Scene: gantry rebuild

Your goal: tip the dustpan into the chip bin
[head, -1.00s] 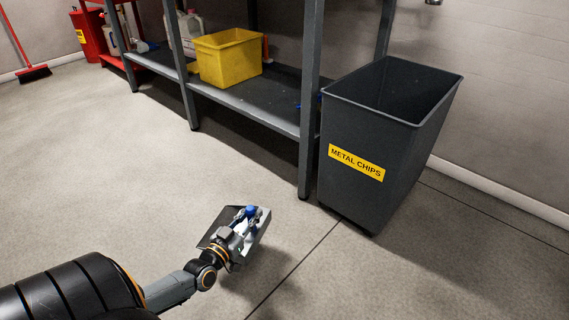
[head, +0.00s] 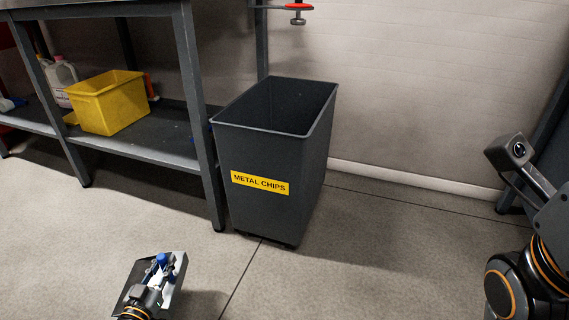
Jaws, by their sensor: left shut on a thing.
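The chip bin (head: 267,160) is a tall dark grey open-topped bin with a yellow METAL CHIPS label. It stands upright on the floor near the middle of the head view. My left gripper (head: 162,272) is low and left of the bin, apart from it. It is shut on the dustpan (head: 176,284), a grey pan partly hidden by the gripper. Blue parts show at the fingers; I cannot make out any chips. My right arm (head: 525,265) shows at the right edge, but I cannot make out its fingertips.
A dark metal workbench (head: 208,180) stands left of the bin, its leg close to the bin. A yellow crate (head: 110,107) and a pale jug (head: 62,78) are on its lower shelf. A red-handled clamp (head: 297,10) hangs above. The floor right of the bin is clear.

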